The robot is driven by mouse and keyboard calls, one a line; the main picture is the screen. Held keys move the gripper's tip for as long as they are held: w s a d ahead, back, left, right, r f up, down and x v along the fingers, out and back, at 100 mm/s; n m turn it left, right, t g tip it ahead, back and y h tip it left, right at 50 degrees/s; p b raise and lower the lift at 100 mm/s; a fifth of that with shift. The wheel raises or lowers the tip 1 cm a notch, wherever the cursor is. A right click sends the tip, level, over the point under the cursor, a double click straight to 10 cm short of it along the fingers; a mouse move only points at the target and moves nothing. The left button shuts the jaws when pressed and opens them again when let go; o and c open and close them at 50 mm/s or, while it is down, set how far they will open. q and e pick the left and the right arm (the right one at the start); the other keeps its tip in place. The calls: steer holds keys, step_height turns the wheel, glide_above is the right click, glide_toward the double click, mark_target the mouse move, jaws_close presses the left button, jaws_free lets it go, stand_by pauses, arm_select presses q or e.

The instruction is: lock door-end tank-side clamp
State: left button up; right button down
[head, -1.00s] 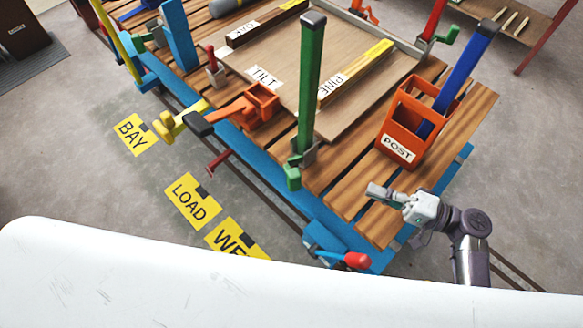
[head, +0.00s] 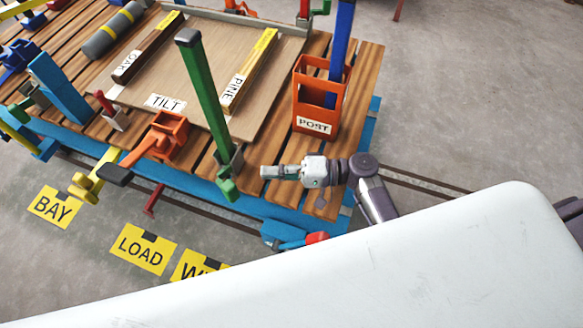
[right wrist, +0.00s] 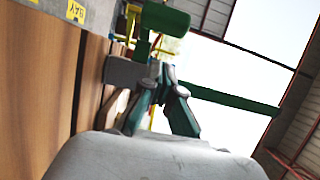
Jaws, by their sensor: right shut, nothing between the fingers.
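A green post (head: 205,90) stands tilted at the near edge of the slatted deck. Its foot sits in a grey bracket (head: 232,160) with a green handle (head: 229,190) hanging at the edge. No label marks this as the named clamp. My right gripper (head: 266,171) is shut and empty, pointing left toward the bracket with a small gap in the head view. In the right wrist view, the shut fingertips (right wrist: 164,77) overlap the grey bracket (right wrist: 122,70); contact cannot be told. The green handle (right wrist: 165,19) and green post (right wrist: 230,100) show beyond. My left gripper is out of view.
An orange POST box (head: 318,115) holding a blue post stands right of the green post. An orange lever (head: 150,147) and a yellow fitting (head: 95,178) lie left. A red-tipped blue lever (head: 300,241) sits below my arm. A TILT board (head: 190,75) covers the deck's middle.

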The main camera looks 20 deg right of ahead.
mark_target(229, 180)
steer(key=a, duration=0.3)
steer(key=a+p, duration=0.1)
steer(key=shift+s+a+r, duration=0.1)
steer(key=shift+s+a, duration=0.05)
steer(key=shift+s, duration=0.15)
steer(key=shift+s+a, duration=0.4)
steer(key=shift+a, duration=0.25)
